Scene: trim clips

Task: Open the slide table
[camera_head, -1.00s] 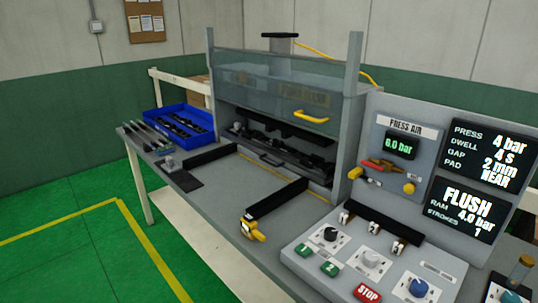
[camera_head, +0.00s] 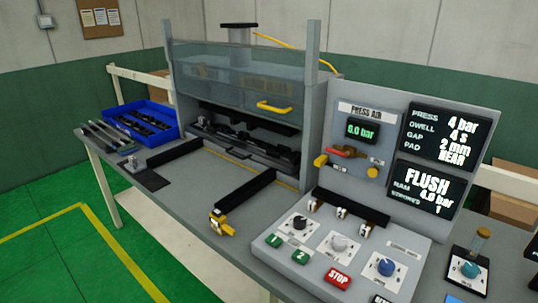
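The slide table sits in the press under a clear guard (camera_head: 235,73) with a yellow handle (camera_head: 274,107). Its dark fixture (camera_head: 240,145) shows in the press opening. Two black rails (camera_head: 247,196) run forward from the opening on the grey bench top, and the strip between them is bare. The guard's lower edge is above the opening, so the fixture shows beneath it. Neither of my grippers is in view.
A blue bin (camera_head: 142,123) of dark parts stands at the left of the bench. A control panel (camera_head: 340,240) with knobs and buttons fills the right front. A yellow device (camera_head: 220,223) is at the right rail's front end. Green floor is free at left.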

